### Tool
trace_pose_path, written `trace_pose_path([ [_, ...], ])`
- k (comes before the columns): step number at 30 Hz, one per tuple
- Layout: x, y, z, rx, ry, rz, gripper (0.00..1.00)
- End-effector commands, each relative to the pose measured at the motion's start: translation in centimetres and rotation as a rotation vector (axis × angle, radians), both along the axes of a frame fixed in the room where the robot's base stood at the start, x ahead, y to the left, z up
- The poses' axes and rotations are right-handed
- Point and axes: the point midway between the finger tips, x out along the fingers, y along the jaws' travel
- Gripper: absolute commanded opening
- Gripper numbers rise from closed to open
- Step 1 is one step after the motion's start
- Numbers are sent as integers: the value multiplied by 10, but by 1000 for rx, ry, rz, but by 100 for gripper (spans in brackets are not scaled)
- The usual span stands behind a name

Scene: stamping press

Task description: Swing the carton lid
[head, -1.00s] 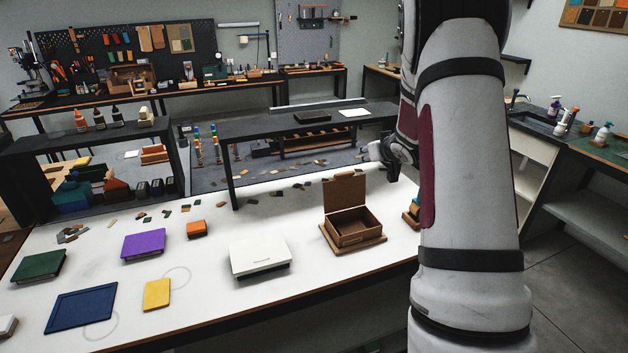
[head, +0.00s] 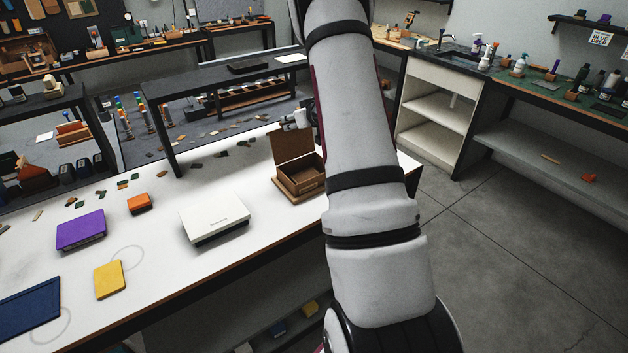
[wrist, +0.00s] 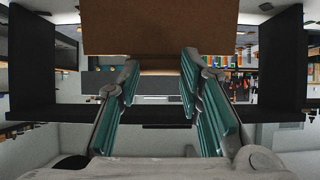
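The brown cardboard carton (head: 301,186) sits open near the right end of the white table, with an empty-looking inside. Its lid (head: 286,146) stands roughly upright at the carton's back left. My gripper (head: 296,119) shows in the head view just behind the lid's top, partly hidden by my arm. In the wrist view the lid panel (wrist: 160,25) fills the top middle. My gripper's teal-padded fingers (wrist: 159,70) are apart with nothing seen between them. The fingertips are close to the lid's edge; I cannot tell if they touch it.
A white box (head: 214,214) lies left of the carton. A purple box (head: 80,229), an orange block (head: 139,203) and a yellow piece (head: 109,279) lie further left. A dark raised shelf (head: 215,82) stands behind the carton. Clear floor (head: 480,240) lies right of the table.

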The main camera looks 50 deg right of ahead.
Motion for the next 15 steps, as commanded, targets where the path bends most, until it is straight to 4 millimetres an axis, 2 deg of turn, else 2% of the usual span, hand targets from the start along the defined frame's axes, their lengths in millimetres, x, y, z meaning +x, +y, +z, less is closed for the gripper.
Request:
trace_pose_path([
  [1,10,-1,-7,-1,0,1,33],
  [3,17,-3,-12,-1,0,1,33],
  [7,11,-3,-6,0,0,0,4],
  [8,10,-3,-6,0,0,-1,0],
  [15,10,-3,-6,0,0,0,0],
])
